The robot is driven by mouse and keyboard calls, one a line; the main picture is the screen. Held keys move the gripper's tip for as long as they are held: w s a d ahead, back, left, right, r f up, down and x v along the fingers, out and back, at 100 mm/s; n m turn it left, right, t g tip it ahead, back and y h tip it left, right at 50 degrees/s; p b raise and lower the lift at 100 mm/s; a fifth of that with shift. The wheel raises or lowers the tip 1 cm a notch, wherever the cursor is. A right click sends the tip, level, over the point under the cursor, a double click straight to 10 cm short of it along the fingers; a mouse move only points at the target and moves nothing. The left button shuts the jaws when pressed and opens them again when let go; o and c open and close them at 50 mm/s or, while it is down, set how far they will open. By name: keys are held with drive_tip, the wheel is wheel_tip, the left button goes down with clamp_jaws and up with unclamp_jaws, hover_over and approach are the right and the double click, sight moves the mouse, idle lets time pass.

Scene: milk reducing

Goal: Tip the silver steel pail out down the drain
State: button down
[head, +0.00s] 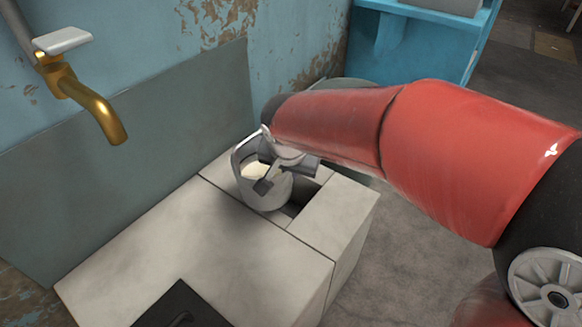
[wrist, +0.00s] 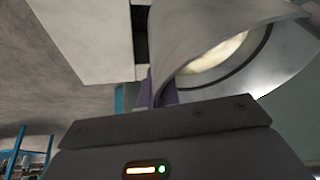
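The silver steel pail (head: 264,198) is at the far end of the pale stone counter, with its raised handle above it. Cream-coloured contents show inside, and none is seen pouring. The pail also fills the upper right of the wrist view (wrist: 200,48). My gripper (head: 268,182) is at the pail's near right rim and appears shut on it; in the wrist view its purplish fingers (wrist: 161,93) meet the pail's wall, partly hidden. The drain is a dark rectangular opening (head: 298,198) in the counter, partly behind and under the pail. I cannot tell whether the pail touches the counter.
A brass tap (head: 95,105) juts from the wall at upper left. The pale counter (head: 195,250) is bare in the middle, with a dark panel (head: 182,308) at its near edge. A grey backsplash (head: 130,170) stands behind. Blue furniture (head: 425,25) is beyond my red arm.

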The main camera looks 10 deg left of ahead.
wheel_tip(320, 180, down, 2)
drive_tip(key=shift+f+b, duration=0.1)
drive_tip(key=shift+b, duration=0.5)
drive_tip(key=shift+r+p, duration=0.3)
drive_tip(key=shift+p, duration=0.25)
drive_tip(key=shift+r+g+p, duration=0.1)
drive_tip(key=shift+g+p, duration=0.2)
drive_tip(key=shift+p, duration=0.4)
drive_tip(key=shift+s+y, duration=0.1)
drive_tip(key=shift+y, duration=0.2)
